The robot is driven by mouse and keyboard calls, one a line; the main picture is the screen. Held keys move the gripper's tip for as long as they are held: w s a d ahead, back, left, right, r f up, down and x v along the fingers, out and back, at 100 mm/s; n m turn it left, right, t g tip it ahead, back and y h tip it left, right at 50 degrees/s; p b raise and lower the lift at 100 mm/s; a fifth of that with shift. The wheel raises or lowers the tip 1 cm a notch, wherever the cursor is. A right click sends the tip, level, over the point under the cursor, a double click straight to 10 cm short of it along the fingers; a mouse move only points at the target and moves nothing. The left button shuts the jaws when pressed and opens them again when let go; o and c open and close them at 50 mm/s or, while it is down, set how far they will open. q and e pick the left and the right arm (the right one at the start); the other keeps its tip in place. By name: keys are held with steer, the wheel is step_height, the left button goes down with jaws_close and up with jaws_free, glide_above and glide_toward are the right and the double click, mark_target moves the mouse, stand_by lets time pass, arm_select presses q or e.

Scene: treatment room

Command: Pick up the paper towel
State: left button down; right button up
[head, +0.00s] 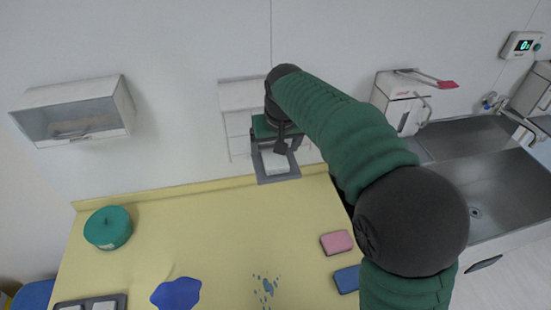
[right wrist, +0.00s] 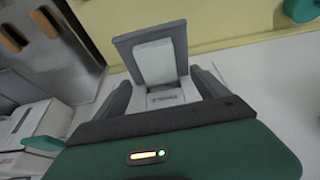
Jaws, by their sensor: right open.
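The white paper towel (head: 275,162) lies in the grey tray-like lip (head: 281,178) of a white wall dispenser (head: 241,97), above the counter's back edge. My right gripper (head: 277,144) is at the dispenser, partly covering it in the head view. In the right wrist view the paper towel (right wrist: 155,62) stands out within the grey frame (right wrist: 125,42). The open fingers of my right gripper (right wrist: 160,82) lie on either side of the dispenser's front, with the towel just beyond them. Contact with the towel cannot be told. My left gripper is not in view.
The yellow counter (head: 200,230) holds a teal round container (head: 108,228), a blue cloth (head: 176,293), blue splashes (head: 266,285), a pink sponge (head: 336,242) and a blue sponge (head: 347,279). A steel sink (head: 500,195) is at right. A wall cabinet (head: 80,110) hangs at left.

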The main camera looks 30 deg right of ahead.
mark_target(277, 159)
steer(key=shift+s+a+f, duration=0.1)
steer(key=shift+a+f, duration=0.15)
steer(key=shift+f, duration=0.05)
step_height(277, 159, down, 2)
steer(key=shift+s+a+f+p, duration=0.15)
steer(key=shift+p, duration=0.35)
steer(key=shift+w+d+f, duration=0.2)
steer(key=shift+f, duration=0.2)
steer(key=shift+w+d+f, duration=0.15)
steer(key=shift+d+f, duration=0.05)
steer(key=shift+f, duration=0.15)
steer(key=shift+w+d+f, duration=0.15)
steer(key=shift+d, duration=0.2)
steer(key=shift+c, duration=0.6)
steer(key=c, duration=0.5)
steer(key=shift+a, duration=0.3)
steer(key=c, duration=0.8)
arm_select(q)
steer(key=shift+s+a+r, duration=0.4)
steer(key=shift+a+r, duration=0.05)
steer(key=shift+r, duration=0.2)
